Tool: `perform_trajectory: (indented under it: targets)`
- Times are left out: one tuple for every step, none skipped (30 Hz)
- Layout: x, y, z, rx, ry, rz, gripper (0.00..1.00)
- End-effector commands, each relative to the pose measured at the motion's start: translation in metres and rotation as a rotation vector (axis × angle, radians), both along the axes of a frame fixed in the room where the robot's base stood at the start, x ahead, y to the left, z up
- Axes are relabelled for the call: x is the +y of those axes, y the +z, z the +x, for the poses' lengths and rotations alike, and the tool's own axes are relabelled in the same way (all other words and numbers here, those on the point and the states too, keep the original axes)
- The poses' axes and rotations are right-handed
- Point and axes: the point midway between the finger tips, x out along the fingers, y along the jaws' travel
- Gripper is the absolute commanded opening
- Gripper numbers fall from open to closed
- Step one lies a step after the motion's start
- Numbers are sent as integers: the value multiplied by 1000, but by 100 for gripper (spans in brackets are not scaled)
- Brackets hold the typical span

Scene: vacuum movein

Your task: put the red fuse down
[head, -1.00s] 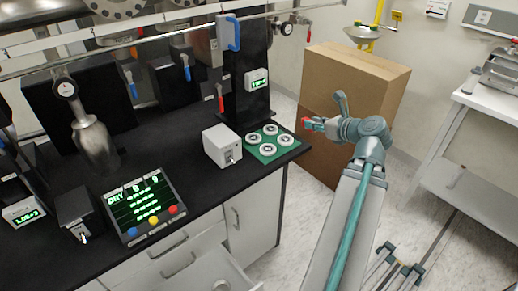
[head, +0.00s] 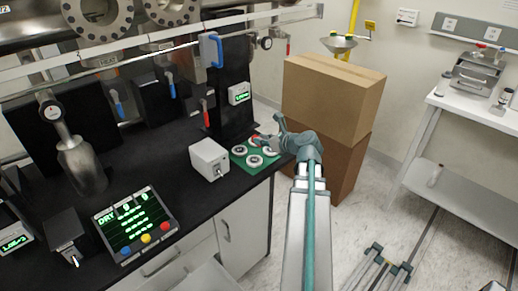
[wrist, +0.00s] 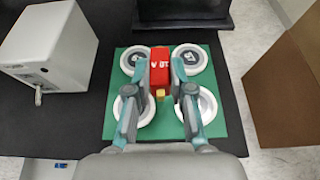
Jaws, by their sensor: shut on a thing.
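The red fuse (wrist: 160,68) is between the fingers of my gripper (wrist: 160,92) in the wrist view, with white lettering and a brass-coloured end. My gripper is shut on it. It is above a green mat (wrist: 220,118) that bears several white rings (wrist: 189,57). I cannot tell the height of the fuse above the mat. In the head view my gripper (head: 268,142) is over the right part of the green mat (head: 237,161), at the bench's right end, and the fuse is mostly hidden.
A white box with a switch (head: 209,159) stands left of the mat. A black stand (wrist: 185,12) is behind it. Stacked cardboard boxes (head: 330,98) are to the right, beyond the bench edge. A control panel (head: 135,225) is on the bench at front left.

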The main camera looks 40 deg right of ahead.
Motion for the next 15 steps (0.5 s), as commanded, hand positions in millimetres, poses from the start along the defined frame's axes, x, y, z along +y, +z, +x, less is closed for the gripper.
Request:
perform_trajectory:
  targets:
    - [0,-6,6,1,2,2,0]
    - [0,-8,8,1,1,2,0]
    - [0,-11,10,1,1,0,0]
    - [0,-13,11,1,1,0,0]
    - [-1,-14,12,0,1,0,0]
    - [-1,-15,13,0,0,-1,0]
    - [0,-16,14,0,0,-1,0]
    - [-1,-17,14,0,0,-1,0]
    - [-1,-19,16,1,1,0,0]
    - [-1,-21,17,1,1,0,0]
    - [-1,-23,19,1,1,0,0]
    - [-1,-27,23,1,1,1,0]
    - [-1,-30,22,2,-1,2,0]
    - [0,-34,21,1,-1,2,0]
    - [0,-38,21,1,-1,2,0]
